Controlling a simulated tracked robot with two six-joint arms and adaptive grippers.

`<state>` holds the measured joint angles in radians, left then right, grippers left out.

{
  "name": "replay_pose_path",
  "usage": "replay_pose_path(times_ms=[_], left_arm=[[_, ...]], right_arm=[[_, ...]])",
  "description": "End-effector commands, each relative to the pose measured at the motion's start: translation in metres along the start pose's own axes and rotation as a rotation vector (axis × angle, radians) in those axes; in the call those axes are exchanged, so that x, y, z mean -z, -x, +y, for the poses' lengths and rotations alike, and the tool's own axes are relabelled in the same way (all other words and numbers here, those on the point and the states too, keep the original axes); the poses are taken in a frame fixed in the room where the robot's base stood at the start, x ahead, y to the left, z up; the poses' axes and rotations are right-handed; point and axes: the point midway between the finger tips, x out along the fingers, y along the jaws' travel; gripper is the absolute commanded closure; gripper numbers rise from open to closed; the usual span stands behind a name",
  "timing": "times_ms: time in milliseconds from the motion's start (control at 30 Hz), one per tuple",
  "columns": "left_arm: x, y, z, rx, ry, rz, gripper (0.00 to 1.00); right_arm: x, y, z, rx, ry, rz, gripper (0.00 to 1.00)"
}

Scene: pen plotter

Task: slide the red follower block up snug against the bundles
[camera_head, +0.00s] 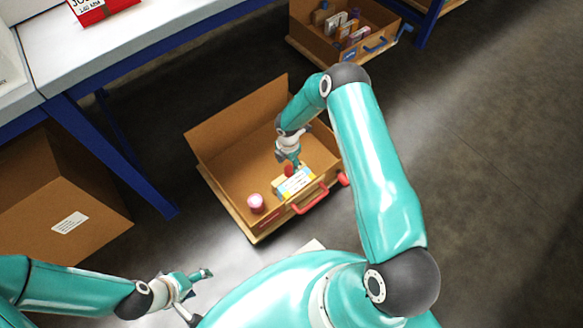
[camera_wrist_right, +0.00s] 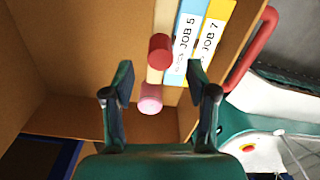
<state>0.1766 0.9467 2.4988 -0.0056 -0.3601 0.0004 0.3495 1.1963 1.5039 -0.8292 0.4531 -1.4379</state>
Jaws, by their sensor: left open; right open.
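A red cylinder-shaped piece (camera_wrist_right: 160,50), seemingly the red follower block or its knob, is in the open cardboard box (camera_head: 235,160); it also shows in the head view (camera_head: 289,171). A tan strip (camera_wrist_right: 163,18) lies beside it. The bundles stand right of it in the wrist view: a blue one labelled JOB 5 (camera_wrist_right: 188,38) and a yellow one labelled JOB 7 (camera_wrist_right: 212,38). Any gap is unclear. My right gripper (camera_wrist_right: 162,78) is open above the box, its fingers spread either side of the red piece. My left gripper (camera_head: 205,274) is open and empty outside the box.
A pink cylinder (camera_head: 256,203) stands in the box's near corner; it also shows between my right fingers in the wrist view (camera_wrist_right: 150,98). A red handle (camera_head: 311,199) is on the box's near wall. A workbench (camera_head: 130,35) is at left. The box floor at left is clear.

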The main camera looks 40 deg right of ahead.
Motion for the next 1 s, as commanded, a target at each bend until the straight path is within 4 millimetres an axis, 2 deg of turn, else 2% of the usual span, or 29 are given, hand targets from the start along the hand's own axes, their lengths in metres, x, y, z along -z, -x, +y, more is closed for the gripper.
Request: replay_pose_path(times_ms=[33,233,667,1000], left_arm=[[0.0,-0.005,-0.002,0.0,0.0,0.0,0.38],[0.0,-0.01,-0.004,0.0,0.0,0.0,0.38],[0.0,-0.011,-0.004,0.0,0.0,0.0,0.38],[0.0,-0.011,-0.004,0.0,0.0,0.0,0.38]], right_arm=[[0.0,-0.013,-0.001,0.001,-0.001,0.001,0.42],[0.0,-0.035,0.0,-0.001,0.001,0.0,0.42],[0.001,-0.042,0.001,-0.001,0.001,0.0,0.44],[0.001,-0.041,0.001,-0.002,0.002,0.0,1.0]])
